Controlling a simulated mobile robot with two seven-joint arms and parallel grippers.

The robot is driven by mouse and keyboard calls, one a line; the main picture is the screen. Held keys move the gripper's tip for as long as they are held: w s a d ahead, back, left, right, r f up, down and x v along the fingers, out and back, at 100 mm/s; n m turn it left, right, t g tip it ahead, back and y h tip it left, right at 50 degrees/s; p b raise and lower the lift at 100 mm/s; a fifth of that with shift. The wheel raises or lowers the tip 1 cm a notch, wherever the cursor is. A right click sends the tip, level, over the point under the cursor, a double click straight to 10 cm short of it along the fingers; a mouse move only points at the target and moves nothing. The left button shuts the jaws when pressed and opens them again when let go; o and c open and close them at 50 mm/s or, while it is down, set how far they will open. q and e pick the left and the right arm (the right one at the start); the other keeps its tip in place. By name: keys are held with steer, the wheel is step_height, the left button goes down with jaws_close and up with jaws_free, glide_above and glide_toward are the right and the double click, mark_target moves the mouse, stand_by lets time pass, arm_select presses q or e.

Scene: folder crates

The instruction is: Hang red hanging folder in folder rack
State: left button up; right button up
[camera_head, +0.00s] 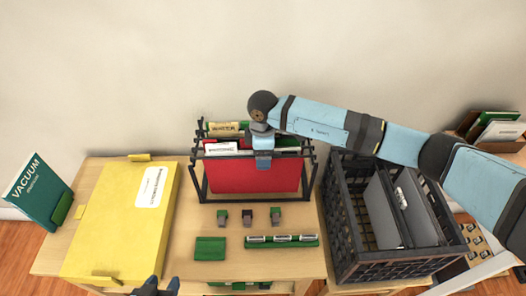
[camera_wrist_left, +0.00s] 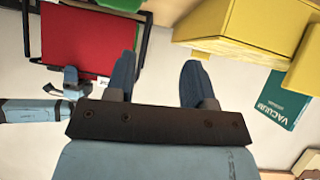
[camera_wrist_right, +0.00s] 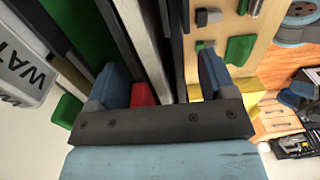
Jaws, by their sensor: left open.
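The red hanging folder (camera_head: 255,180) is inside the black folder rack (camera_head: 203,180), upright at its front side. Whether its hooks rest on the rails cannot be told. It also shows in the left wrist view (camera_wrist_left: 75,42). My right gripper (camera_head: 263,162) points down at the folder's top edge. In the right wrist view its fingers (camera_wrist_right: 160,75) are apart, with rack bars and a bit of red between them; no firm grip shows. My left gripper (camera_head: 160,286) is open and empty at the table's front edge, near the yellow folder.
A yellow folder box (camera_head: 120,225) lies left of the rack, beside a teal vacuum booklet (camera_head: 38,192). Green holders and small clips (camera_head: 210,248) lie in front of the rack. A black crate (camera_head: 345,245) with grey folders stands right, under my right arm. Green folders hang behind the red one.

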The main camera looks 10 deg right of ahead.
steer(key=shift+r, duration=0.1)
step_height(320, 180, up, 14)
steer(key=shift+f+p, duration=0.2)
steer(key=shift+p, duration=0.15)
steer(key=shift+w, duration=0.1)
stand_by(0.3)
